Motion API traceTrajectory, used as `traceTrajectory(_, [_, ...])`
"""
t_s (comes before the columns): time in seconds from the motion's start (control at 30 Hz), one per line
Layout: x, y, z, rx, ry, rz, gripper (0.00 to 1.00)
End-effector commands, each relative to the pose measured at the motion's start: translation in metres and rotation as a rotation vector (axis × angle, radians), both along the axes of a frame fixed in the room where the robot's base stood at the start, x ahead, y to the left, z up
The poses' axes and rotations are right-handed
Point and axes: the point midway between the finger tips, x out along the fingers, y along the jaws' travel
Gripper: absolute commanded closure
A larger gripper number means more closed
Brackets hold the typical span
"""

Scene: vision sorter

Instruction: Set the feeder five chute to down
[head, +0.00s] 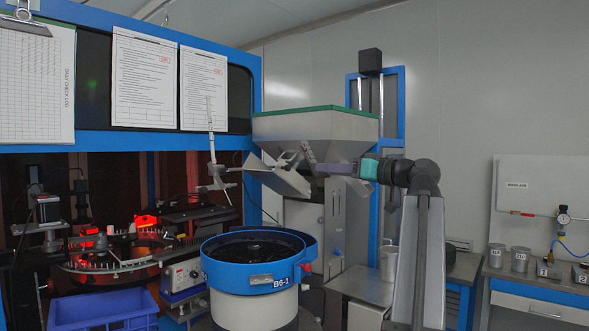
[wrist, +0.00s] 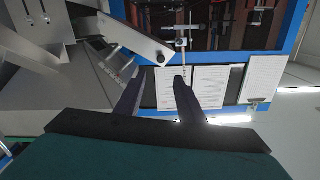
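In the wrist view, a pale metal bar with a dark round pivot (wrist: 165,57), apparently part of the chute, lies just beyond my fingertips. My gripper (head: 311,158) is at the right side of the chute, in front of the hopper. In the wrist view my gripper (wrist: 157,77) has its two dark fingers apart, with nothing visibly held between them. Whether a finger touches the chute cannot be told.
A blue-rimmed round bowl marked B6-1 (head: 252,284) stands below the chute. A thin upright stand (head: 212,150) is left of the chute. A blue crate (head: 103,312) is at lower left. A bench with metal cups (head: 519,259) is at right.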

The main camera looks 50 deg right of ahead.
Motion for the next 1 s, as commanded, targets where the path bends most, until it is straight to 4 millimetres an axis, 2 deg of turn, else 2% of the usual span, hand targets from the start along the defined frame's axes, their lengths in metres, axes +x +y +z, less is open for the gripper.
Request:
traceTrajectory(0.27, [0.025, 0.005, 0.001, 0.001, 0.001, 0.006, 0.65])
traceTrajectory(1.0, [0.126, 0.014, 0.001, 0.001, 0.001, 0.008, 0.65])
